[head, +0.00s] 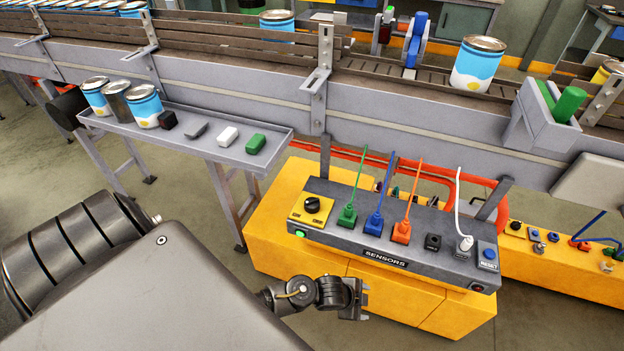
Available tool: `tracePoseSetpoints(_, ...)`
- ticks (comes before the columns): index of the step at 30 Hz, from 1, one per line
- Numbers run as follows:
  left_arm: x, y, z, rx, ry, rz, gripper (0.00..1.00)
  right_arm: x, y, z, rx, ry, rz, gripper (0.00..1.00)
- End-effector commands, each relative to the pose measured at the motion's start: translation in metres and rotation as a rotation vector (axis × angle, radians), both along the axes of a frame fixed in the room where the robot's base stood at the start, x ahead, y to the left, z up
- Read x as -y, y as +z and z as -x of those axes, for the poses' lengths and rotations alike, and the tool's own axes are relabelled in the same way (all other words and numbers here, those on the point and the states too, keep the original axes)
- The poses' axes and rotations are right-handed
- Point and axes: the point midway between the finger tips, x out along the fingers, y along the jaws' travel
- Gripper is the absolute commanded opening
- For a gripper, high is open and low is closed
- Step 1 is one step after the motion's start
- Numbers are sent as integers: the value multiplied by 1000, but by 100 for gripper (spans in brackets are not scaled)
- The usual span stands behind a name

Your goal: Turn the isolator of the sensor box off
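The sensor box (335,240) is a dark grey panel labelled SENSORS on a yellow base. Its isolator (312,205) is a black rotary knob on a yellow plate at the box's left end. The knob's exact pointing direction is too small to tell. A green lamp (299,234) on the front face below it looks lit. My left gripper (362,297) is in front of the box, below and right of the isolator and apart from the knob. Its fingers are small and seen side-on, so their opening is unclear. My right gripper is out of view.
Green (347,215), blue (375,220) and orange (402,230) plugs, a white plug (465,243) and a blue RESET button (489,254) share the panel. A tray (190,135) with cans and small blocks stands left. The conveyor (400,115) runs behind.

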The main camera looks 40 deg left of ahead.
Motion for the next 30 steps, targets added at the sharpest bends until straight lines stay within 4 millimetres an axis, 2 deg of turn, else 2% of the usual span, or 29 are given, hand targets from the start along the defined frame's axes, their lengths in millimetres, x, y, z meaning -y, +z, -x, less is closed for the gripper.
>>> tracePoseSetpoints(1, 13, 27, -21, 74, -115, -24, 66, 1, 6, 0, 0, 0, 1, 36)
tracePoseSetpoints(6, 56, 105, -65, 331, -597, -154, 66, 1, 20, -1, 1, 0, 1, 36)
tracePoseSetpoints(9, 65, 149, -76, 485, -953, -292, 66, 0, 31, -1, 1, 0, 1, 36)
tracePoseSetpoints(11, 58, 170, -79, 557, -1180, -394, 66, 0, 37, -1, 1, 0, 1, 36)
tracePoseSetpoints(14, 25, 197, -80, 620, -1532, -561, 66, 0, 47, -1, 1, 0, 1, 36)
tracePoseSetpoints(17, -26, 218, -80, 610, -1828, -699, 66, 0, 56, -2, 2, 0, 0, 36)
tracePoseSetpoints(21, -115, 254, -77, 504, -2174, -835, 66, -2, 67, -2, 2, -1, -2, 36)
tracePoseSetpoints(24, -173, 266, -82, 395, -2291, -852, 66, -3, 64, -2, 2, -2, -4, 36)
tracePoseSetpoints(27, -219, 283, -85, 306, -2347, -838, 66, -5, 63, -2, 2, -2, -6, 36)
tracePoseSetpoints(30, -249, 295, -84, 248, -2376, -820, 66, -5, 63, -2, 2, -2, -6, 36)
